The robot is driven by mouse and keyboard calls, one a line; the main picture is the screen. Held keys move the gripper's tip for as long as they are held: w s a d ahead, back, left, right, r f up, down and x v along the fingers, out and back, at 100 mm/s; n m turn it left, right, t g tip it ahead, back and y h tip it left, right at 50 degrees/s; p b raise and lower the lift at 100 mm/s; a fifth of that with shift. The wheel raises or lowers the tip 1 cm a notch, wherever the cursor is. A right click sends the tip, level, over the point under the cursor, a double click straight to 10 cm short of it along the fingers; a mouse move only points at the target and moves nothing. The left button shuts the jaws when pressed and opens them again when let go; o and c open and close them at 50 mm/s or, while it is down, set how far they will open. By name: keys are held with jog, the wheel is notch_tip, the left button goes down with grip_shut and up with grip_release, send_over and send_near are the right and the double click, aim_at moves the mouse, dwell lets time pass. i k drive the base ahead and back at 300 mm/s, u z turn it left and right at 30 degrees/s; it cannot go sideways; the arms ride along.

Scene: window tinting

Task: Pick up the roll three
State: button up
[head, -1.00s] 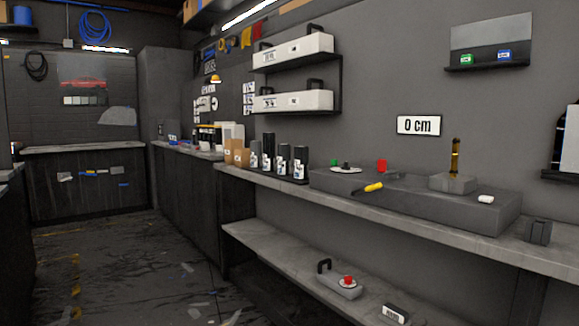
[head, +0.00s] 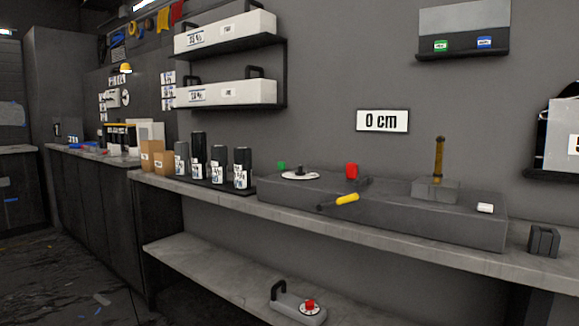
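Several upright dark cylinders with white labels, which look like the rolls, stand in a row on a black tray (head: 205,184) at the left part of the grey counter. From left to right they include a short one (head: 181,158), a taller one (head: 198,155), a third one (head: 217,164) and the rightmost one (head: 242,168). The label print is too small to tell which is roll three. My gripper is not in view.
Brown boxes (head: 152,156) stand left of the cylinders. A lower shelf (head: 215,262) holds a device with a red knob (head: 309,305). Floor is open at left.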

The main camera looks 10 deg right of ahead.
aim_at(242, 154)
jog(key=z, duration=0.2)
jog(key=i, duration=0.7)
jog(key=u, duration=0.8)
jog(key=i, duration=0.6)
jog(key=u, duration=0.7)
